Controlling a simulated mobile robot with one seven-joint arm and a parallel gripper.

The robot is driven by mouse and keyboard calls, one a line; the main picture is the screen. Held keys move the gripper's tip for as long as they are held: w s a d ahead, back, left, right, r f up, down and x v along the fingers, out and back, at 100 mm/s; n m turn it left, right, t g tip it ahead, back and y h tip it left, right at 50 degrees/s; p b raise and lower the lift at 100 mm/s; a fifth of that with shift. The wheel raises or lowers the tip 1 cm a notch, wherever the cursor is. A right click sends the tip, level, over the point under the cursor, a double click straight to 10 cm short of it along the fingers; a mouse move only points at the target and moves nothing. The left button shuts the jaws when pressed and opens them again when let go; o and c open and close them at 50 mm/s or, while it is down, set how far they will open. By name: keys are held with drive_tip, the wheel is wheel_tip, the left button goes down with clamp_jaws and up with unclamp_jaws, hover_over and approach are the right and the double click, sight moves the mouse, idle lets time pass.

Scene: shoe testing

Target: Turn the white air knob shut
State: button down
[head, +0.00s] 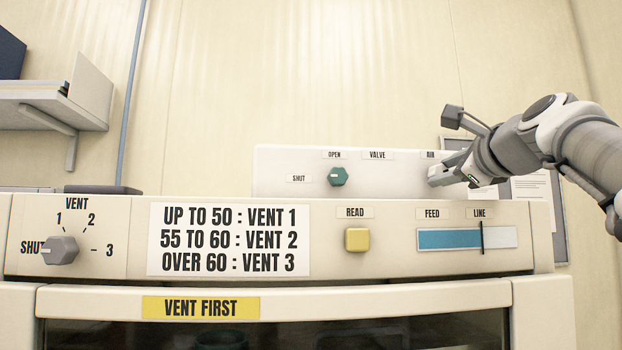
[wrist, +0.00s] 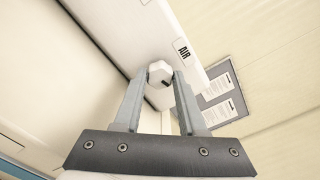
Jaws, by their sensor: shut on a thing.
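The white air knob (wrist: 160,72) shows in the wrist view between my fingertips, on the white panel near the AIR label (wrist: 184,51). It has a small dark mark on its face. My gripper (wrist: 160,80) is shut on the knob, one finger on each side. In the head view my gripper (head: 434,178) is at the right part of the upper panel (head: 290,165), below the AIR label (head: 430,155). The knob is hidden there behind the fingers.
A green valve knob (head: 338,176) is left on the same panel. Below are a grey vent knob (head: 61,250), a yellow READ button (head: 357,239) and a blue FEED gauge (head: 450,238). A board with papers (wrist: 218,95) hangs to the right. A shelf (head: 45,110) is at upper left.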

drive_tip(key=n+b, duration=0.1)
drive_tip(key=n, duration=0.6)
drive_tip(key=shift+b, duration=0.3)
drive_tip(key=n, duration=0.4)
drive_tip(key=shift+b, duration=0.4)
drive_tip(key=shift+n+b, duration=0.35)
drive_tip(key=shift+n, duration=1.55)
drive_tip(key=shift+c, duration=2.4)
unclamp_jaws()
drive_tip(key=s+b, duration=0.3)
drive_tip(key=s, duration=1.4)
drive_tip(key=shift+s+d, duration=0.2)
drive_tip(key=shift+d, duration=0.1)
